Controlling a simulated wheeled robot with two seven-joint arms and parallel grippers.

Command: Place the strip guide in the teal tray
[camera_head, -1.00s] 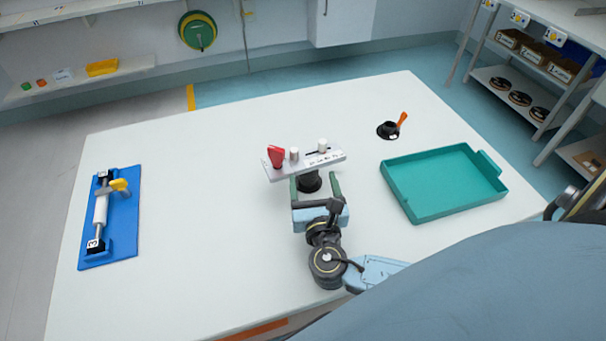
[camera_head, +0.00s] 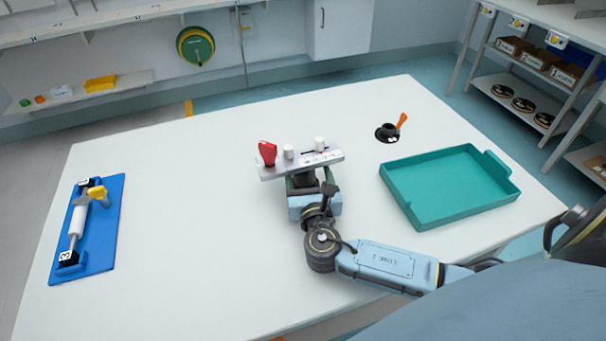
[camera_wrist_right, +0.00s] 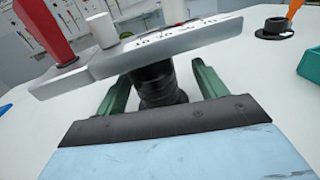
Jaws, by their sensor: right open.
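The strip guide (camera_head: 301,163) is a grey plate with a red lever, two white rollers and a marked scale. It stands on a dark post near the middle of the table. My right gripper (camera_head: 304,182) is open just below the plate. In the right wrist view its green fingers (camera_wrist_right: 160,85) stand either side of the dark ribbed post, with gaps showing. The teal tray (camera_head: 448,188) lies empty at the table's right side. My left gripper is out of view.
A black round base with an orange lever (camera_head: 389,132) stands behind the tray. A blue board (camera_head: 88,228) with a white roller and yellow handle lies at the left. The white table (camera_head: 190,210) is clear between the board and the strip guide.

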